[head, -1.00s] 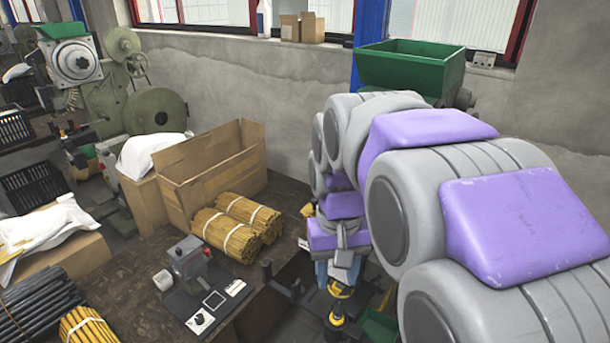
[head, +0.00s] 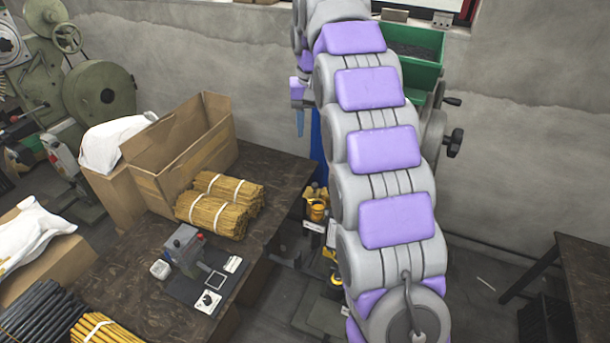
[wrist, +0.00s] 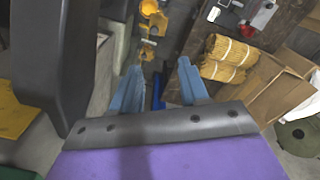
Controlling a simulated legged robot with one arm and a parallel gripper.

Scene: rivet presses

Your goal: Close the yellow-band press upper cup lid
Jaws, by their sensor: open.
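The press with yellow parts stands beyond the right edge of the bench, partly hidden by my arm. Its upper yellow cup (head: 317,206) and a lower yellow part (head: 333,256) show left of my arm in the head view. In the wrist view the yellow cup (wrist: 149,8) is near the top edge, with another yellow piece beside it; whether that piece is the lid, and how it sits, I cannot tell. My gripper (wrist: 159,68) is open and empty, its two blue fingers apart and pointing toward the press. In the head view one blue fingertip shows above the cup.
The dark bench (head: 281,170) carries a cardboard box (head: 170,165), tied yellow rod bundles (head: 220,205) and a small grey device (head: 183,248). A green hopper (head: 425,72) stands behind my arm. A dark table (head: 592,270) is at right; the floor between is mostly clear.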

